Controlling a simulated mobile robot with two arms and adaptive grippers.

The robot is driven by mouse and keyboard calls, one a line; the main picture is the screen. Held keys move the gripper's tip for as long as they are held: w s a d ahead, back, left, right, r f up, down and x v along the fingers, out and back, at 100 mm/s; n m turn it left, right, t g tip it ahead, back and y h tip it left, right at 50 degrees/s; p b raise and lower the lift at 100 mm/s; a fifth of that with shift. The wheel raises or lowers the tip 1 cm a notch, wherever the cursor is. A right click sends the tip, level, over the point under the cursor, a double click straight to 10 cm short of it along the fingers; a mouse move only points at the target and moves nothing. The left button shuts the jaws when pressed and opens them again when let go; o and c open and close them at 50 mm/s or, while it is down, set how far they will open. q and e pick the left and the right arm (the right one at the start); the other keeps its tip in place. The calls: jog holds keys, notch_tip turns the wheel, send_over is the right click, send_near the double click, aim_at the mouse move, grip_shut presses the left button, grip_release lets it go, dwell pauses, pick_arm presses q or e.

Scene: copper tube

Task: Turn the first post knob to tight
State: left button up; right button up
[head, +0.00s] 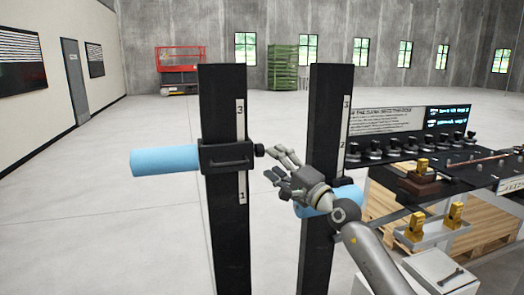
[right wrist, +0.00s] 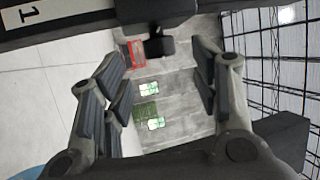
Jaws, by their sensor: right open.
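Two black upright posts stand in front of me, the left post (head: 226,240) and the right post (head: 328,110). A black clamp (head: 228,157) sits around the left post, with a small dark knob (head: 259,150) on its right side. My right gripper (head: 283,166) is open and empty just right of this knob, fingers pointing left toward it. In the right wrist view the knob (right wrist: 160,46) appears ahead, between the spread fingers and apart from them. Its tight or loose state cannot be told. My left gripper is not in view.
A blue cylinder (head: 165,160) sticks out left from the left post's clamp. Another blue piece (head: 345,195) is at the right post, partly hidden by my right arm. A bench with several black knobs (head: 395,150) and brass fittings (head: 415,226) stands right. The floor left is clear.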

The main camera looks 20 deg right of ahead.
aim_at(264, 153)
jog(key=x, duration=0.4)
jog(key=shift+w+a, duration=0.15)
jog(key=shift+w, duration=0.1)
jog(key=shift+w+a+r, duration=0.1)
jog(key=shift+w+a, duration=0.1)
jog(key=shift+w, duration=0.3)
jog(key=shift+w+a, duration=0.15)
jog(key=shift+w, duration=0.1)
jog(key=shift+c, duration=1.4)
jog(key=c, duration=0.7)
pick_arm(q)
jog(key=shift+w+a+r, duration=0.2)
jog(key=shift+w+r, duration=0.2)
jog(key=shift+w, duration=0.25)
pick_arm(e)
jog(key=shift+r, duration=0.1)
jog(key=shift+c, duration=0.3)
